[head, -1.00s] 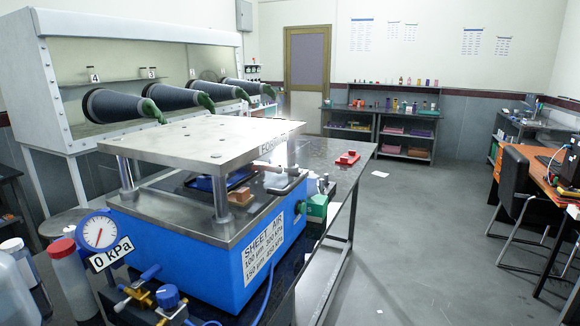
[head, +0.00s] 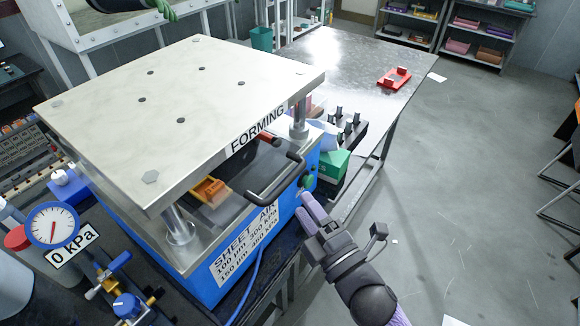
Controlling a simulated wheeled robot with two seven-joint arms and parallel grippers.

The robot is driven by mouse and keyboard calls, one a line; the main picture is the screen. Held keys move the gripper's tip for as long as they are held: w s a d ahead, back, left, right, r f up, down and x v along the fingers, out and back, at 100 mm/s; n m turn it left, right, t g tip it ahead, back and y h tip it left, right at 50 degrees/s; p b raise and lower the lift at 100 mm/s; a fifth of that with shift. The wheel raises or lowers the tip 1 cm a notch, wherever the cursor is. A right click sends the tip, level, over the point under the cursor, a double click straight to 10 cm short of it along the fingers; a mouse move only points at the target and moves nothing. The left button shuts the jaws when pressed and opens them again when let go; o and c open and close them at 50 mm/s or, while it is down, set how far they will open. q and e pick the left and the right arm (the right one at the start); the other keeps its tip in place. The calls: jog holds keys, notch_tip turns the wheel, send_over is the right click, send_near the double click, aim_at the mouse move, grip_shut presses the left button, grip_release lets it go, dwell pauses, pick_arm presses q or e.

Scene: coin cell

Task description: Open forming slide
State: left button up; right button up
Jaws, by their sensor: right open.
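The blue forming press (head: 165,255) stands on the bench, with a flat steel top plate (head: 190,100) on posts, labelled FORMING. Under the plate is the forming slide, its dark handle (head: 276,190) sticking out at the front right side. An orange-brown block (head: 209,190) shows in the gap beside the handle; the rest of the slide is hidden under the plate. My right gripper (head: 305,204) is open and empty, its lavender fingers just right of and below the handle, close to a green round button (head: 308,181). It appears apart from the handle. My left gripper is out of view.
A gauge (head: 53,226) reading 0 kPa and brass valves (head: 115,282) stand at the left front. A green box (head: 330,166) and a rack with black knobs (head: 345,128) sit right of the press. A red fixture (head: 394,77) lies farther back.

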aim_at(287, 179)
jog(key=x, duration=0.6)
jog(key=shift+w+a, duration=0.2)
jog(key=shift+w, duration=0.2)
jog(key=shift+c, duration=0.2)
grip_shut()
jog(key=shift+f, duration=0.1)
dwell(0.6)
